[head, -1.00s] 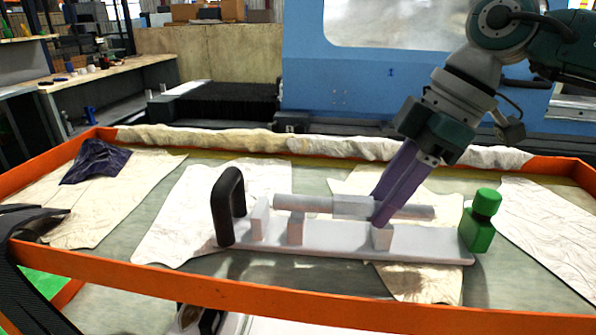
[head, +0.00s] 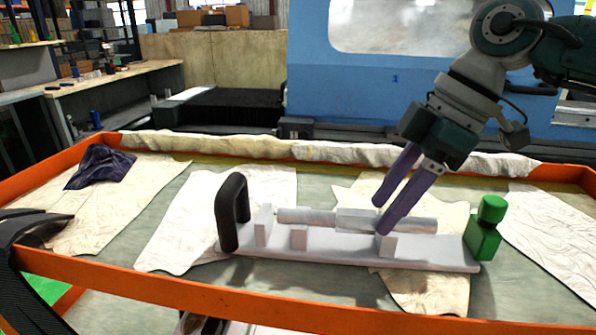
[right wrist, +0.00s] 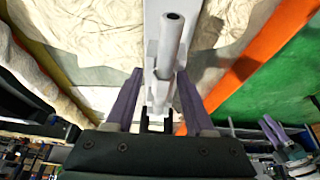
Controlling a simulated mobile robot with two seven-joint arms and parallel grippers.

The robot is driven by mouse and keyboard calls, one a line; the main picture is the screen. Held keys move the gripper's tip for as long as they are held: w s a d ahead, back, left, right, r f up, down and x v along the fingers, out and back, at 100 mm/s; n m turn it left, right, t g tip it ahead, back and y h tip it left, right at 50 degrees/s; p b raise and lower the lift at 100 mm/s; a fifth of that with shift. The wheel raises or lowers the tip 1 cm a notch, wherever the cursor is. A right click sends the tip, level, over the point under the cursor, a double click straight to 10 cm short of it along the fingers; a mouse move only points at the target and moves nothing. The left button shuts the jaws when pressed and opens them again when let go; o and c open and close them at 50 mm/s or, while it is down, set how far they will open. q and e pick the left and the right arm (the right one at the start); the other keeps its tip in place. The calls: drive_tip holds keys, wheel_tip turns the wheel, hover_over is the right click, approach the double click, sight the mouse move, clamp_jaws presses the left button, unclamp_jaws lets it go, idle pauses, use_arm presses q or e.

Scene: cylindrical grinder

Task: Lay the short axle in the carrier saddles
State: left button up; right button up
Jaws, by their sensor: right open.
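The short axle (head: 385,222), a grey stepped cylinder, lies level along the white carrier (head: 330,252). It is at the height of the saddle tops, over the left saddle (head: 299,239) and the right saddle (head: 387,246); I cannot tell whether it is fully seated. My right gripper (head: 382,217) is open, with its purple fingers about the thicker part of the axle. In the right wrist view the axle (right wrist: 172,40) runs between the spread fingers (right wrist: 158,100), with gaps on both sides. Small purple fingers at the right there look like my left gripper (right wrist: 274,130).
The carrier has a black handle (head: 232,212) at its left end and a green block with a knob (head: 485,235) at its right end. An orange rim (head: 300,303) surrounds the bench. A dark cloth (head: 100,168) lies at the left. Pale cloths cover parts of the bench.

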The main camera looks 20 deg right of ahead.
drive_tip(key=s+v, duration=0.1)
drive_tip(key=v, duration=1)
drive_tip(key=shift+r+b, duration=0.2)
drive_tip(key=shift+b, duration=0.1)
